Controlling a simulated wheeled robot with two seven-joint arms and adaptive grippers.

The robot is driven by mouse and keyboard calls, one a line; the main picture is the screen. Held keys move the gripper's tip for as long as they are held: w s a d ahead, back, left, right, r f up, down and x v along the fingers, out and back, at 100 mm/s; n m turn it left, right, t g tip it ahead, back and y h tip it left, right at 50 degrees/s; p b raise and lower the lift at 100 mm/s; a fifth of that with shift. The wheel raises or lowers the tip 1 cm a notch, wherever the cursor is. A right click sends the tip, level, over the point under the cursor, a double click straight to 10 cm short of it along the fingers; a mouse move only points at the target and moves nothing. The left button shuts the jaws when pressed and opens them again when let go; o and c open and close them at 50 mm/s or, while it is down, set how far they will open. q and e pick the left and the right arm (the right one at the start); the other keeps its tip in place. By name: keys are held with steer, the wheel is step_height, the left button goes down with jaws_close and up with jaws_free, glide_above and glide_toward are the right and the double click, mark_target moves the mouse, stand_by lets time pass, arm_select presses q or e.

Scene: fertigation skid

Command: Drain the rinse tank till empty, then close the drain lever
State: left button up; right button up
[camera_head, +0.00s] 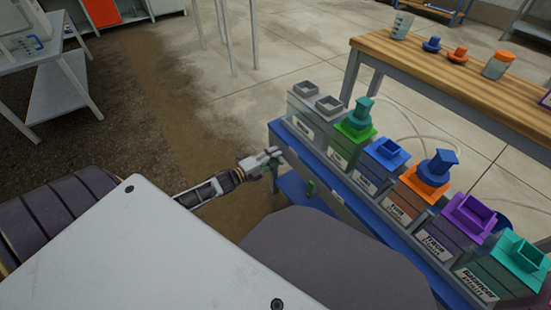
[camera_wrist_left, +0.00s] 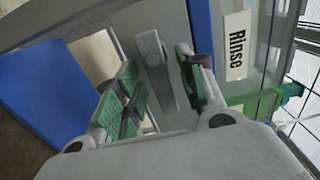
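The rinse tank shows in the left wrist view by its white label "Rinse" (camera_wrist_left: 237,45) on a grey wall. In the head view, the grey tank (camera_head: 302,108) at the far-left end of the row stands closest to my left gripper; its label is too small to read. My left gripper (camera_head: 272,158) is beside the blue bench's left end. In the wrist view its two green-padded fingers (camera_wrist_left: 158,88) are spread apart. A grey lever-like bar (camera_wrist_left: 151,50) with a round pivot shows between them; contact cannot be told. The tank's water level is hidden. My right gripper is not in view.
Labelled tanks with coloured lids stand in a row on the blue bench (camera_head: 352,208). A wooden table (camera_head: 450,78) with containers stands behind. Floor to the left of the bench is open.

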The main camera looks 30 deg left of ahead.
arm_select(q)
steer(key=shift+w+d, duration=0.15)
steer(key=shift+w, duration=0.3)
jaws_close()
